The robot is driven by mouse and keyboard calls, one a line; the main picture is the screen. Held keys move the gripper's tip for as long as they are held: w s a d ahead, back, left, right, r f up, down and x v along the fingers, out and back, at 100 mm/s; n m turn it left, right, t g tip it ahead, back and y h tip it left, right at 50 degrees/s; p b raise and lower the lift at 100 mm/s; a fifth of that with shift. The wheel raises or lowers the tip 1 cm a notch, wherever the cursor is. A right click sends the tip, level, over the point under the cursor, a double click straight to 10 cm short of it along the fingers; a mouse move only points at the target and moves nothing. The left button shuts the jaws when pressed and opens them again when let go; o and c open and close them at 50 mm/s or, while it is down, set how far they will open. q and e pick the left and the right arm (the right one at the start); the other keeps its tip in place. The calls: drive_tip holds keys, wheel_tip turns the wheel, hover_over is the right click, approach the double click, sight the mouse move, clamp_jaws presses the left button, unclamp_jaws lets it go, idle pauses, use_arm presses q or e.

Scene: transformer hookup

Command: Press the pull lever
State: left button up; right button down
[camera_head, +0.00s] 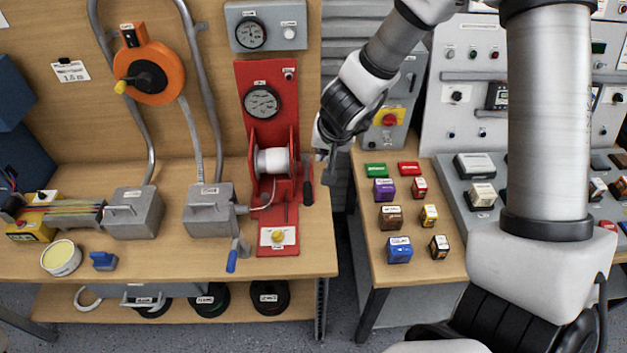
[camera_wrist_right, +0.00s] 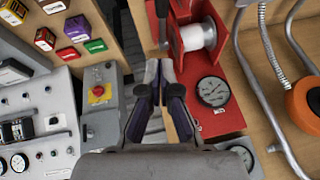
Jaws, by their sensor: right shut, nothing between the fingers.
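A red stand (camera_head: 251,92) with a round gauge (camera_head: 261,102) and a white spool (camera_head: 272,161) is at the back of the left bench. A lever with a black grip (camera_head: 308,193), which looks like the pull lever, hangs at its right side. My right gripper (camera_head: 330,163) is shut and empty, just right of and above the grip. In the right wrist view the closed fingertips (camera_wrist_right: 159,68) point toward the lever's dark grip (camera_wrist_right: 162,10), with a gap between them. My left gripper is out of view.
A blue-handled lever (camera_head: 232,262) is at the front of the left bench. A grey box with a red button (camera_head: 389,119) stands right of the gripper. Several small coloured boxes (camera_head: 391,216) sit on the right bench. A gap separates the benches.

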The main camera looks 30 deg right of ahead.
drive_tip(key=b, duration=0.4)
hover_over(309, 187)
wheel_tip(309, 187, down, 9)
drive_tip(key=f+b, duration=0.1)
drive_tip(key=s+f+b, duration=0.1)
drive_tip(key=shift+s+d+f, duration=0.1)
drive_tip(key=shift+s+f, duration=0.1)
drive_tip(key=shift+f, duration=0.2)
drive_tip(key=shift+s+a+f+b, duration=0.15)
drive_tip(key=shift+a+f+b, duration=0.05)
drive_tip(key=shift+a+b, duration=0.1)
drive_tip(key=shift+a, duration=0.2)
drive_tip(key=shift+d, duration=0.15)
